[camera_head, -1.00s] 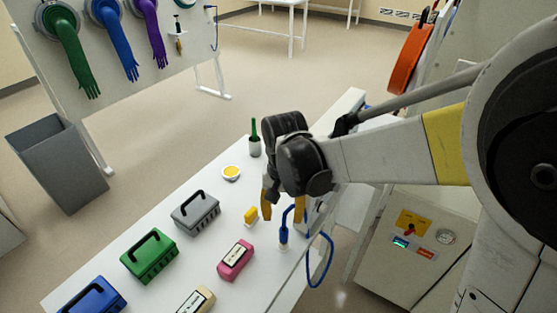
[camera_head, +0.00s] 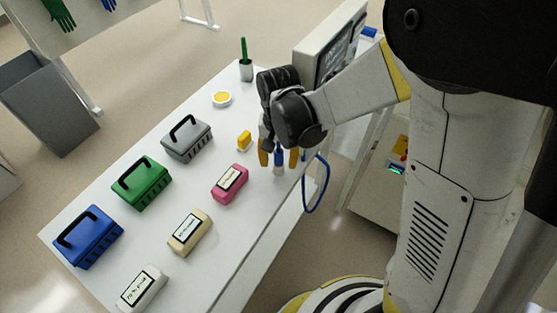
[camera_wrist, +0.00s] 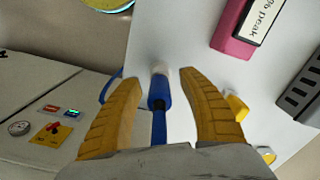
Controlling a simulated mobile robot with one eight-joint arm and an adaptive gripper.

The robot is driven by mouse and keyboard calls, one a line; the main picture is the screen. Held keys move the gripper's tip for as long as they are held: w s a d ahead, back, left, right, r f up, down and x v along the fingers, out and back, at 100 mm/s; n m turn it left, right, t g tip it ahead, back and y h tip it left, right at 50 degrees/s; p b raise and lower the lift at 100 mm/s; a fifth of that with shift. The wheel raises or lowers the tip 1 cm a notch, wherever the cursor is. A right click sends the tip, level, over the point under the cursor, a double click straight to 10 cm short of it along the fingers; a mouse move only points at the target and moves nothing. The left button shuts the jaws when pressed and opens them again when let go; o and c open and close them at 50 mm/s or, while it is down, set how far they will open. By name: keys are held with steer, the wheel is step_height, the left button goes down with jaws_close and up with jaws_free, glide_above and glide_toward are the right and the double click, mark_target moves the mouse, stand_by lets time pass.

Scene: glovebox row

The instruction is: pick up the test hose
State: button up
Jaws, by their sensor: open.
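The test hose (camera_head: 315,190) is a blue hose whose end stands at the table's right edge, with the rest looping down over that edge. In the wrist view its blue end (camera_wrist: 159,92) with a pale tip lies between my two yellow fingers. My gripper (camera_head: 279,158) is open around the hose end, a finger on each side. The wrist view shows a gap between the hose and each finger of my gripper (camera_wrist: 160,100). The contact of the tip with the table is hard to tell.
The white table (camera_head: 245,225) holds a pink block (camera_head: 230,183), a small yellow block (camera_head: 244,140), a grey case (camera_head: 187,140), a green case (camera_head: 141,182) and a blue case (camera_head: 88,238). A cup with a green stick (camera_head: 246,68) and a monitor (camera_head: 335,45) stand behind my gripper.

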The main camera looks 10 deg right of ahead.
steer(key=shift+r, duration=0.1)
jaws_close()
